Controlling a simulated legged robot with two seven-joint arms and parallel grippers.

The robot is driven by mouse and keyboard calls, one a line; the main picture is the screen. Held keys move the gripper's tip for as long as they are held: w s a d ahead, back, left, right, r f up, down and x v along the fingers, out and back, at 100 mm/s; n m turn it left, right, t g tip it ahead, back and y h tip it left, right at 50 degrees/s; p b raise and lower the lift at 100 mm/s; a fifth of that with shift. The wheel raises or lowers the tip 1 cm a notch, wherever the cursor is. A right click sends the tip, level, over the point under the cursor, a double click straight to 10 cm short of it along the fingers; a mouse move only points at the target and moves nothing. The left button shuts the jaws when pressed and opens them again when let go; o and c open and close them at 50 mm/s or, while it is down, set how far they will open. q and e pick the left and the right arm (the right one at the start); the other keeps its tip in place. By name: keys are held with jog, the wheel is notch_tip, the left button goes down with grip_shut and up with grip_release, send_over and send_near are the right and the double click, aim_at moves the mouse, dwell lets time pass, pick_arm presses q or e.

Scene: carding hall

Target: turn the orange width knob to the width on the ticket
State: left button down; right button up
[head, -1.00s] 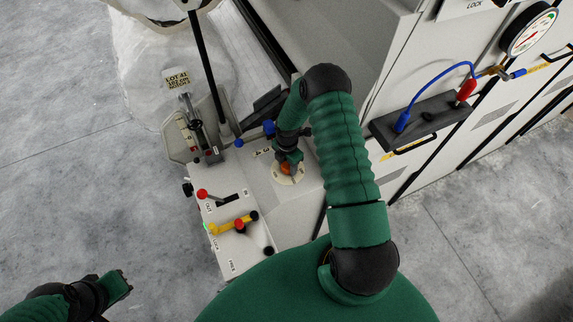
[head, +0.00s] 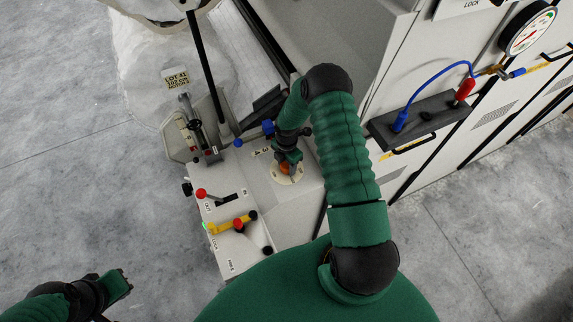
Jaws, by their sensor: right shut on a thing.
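The orange width knob (head: 285,168) sits on a pale round dial (head: 290,178) on the top of the machine's control panel. My right gripper (head: 286,160) points down over the knob and is shut on it, hiding most of it and part of the dial. Dial figures show just left of the gripper, one of them like a 3.
The panel (head: 225,262) also carries a red-knobbed slot lever (head: 202,193) marked IN and OUT and a yellow lever (head: 231,224) marked LOCK and FREE. A blue knob (head: 268,127) is close beside my right wrist. A black tray (head: 420,122) with hoses is at right.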

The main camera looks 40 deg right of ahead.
jog(key=shift+w+d+r, duration=0.15)
jog(key=shift+w+d, duration=0.05)
jog(key=shift+d, duration=0.05)
dwell(0.4)
jog(key=o, duration=1.1)
jog(key=shift+c, duration=0.2)
jog(key=shift+o, duration=1.6)
notch_tip(320, 180, up, 16)
jog(key=b, duration=0.3)
jog(key=shift+r+b, duration=0.2)
jog(key=shift+b, duration=0.2)
